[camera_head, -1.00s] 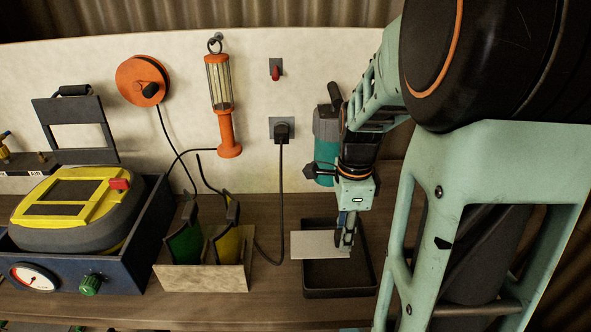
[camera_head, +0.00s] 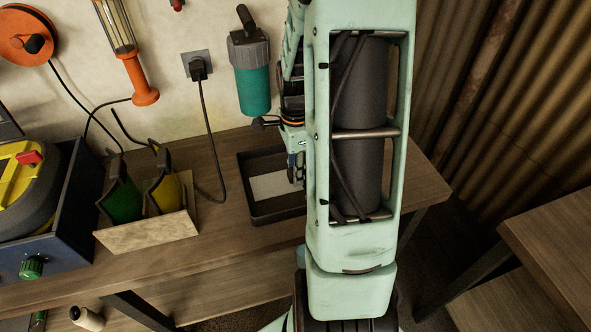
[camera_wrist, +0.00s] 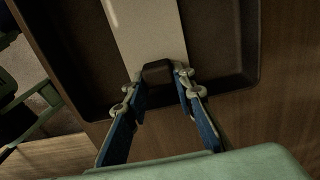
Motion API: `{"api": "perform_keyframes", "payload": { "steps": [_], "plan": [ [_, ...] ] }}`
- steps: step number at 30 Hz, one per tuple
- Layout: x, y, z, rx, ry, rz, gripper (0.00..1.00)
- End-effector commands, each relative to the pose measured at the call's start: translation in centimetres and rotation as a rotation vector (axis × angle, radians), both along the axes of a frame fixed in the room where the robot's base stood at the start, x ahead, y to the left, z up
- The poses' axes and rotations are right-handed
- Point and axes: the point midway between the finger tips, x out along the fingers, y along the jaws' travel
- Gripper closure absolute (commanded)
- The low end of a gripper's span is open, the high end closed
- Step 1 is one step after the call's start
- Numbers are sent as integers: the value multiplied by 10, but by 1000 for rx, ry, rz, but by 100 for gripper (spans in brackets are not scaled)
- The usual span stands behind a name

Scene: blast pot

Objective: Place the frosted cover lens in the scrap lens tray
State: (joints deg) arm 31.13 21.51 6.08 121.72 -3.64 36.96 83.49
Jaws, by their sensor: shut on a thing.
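The frosted cover lens, a pale flat rectangular plate (camera_head: 272,186), is within the outline of the black scrap lens tray (camera_head: 277,217) in the head view. My gripper (camera_head: 297,178) is at the plate's right end, partly hidden by my arm. In the wrist view the lens (camera_wrist: 150,32) extends away from my gripper (camera_wrist: 160,84) over the dark tray floor. The blue fingers are shut on a small dark block at the lens's near end. I cannot tell whether the lens touches the tray floor.
The tray sits on a wooden bench (camera_head: 225,240). A stand with green and yellow plates (camera_head: 150,232) is to its left. A teal cylinder (camera_head: 254,88) hangs behind it, and a black cable (camera_head: 210,145) runs down the wall. A second wooden surface (camera_head: 550,235) is at right.

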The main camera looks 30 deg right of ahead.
Motion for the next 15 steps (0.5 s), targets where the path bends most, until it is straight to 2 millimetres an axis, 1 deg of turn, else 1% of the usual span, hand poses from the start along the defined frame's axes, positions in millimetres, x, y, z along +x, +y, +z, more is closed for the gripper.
{"api": "perform_keyframes", "payload": {
  "steps": [5, 6, 9, 10, 15],
  "plan": [
    [0, 0, -4, 0, 0, 0, 100],
    [0, 0, -3, 0, 0, 0, 72],
    [0, 0, -2, 0, 0, 0, 61],
    [0, 0, -2, 0, 0, 0, 59],
    [0, 0, -2, 0, 0, 0, 59]
  ]
}}
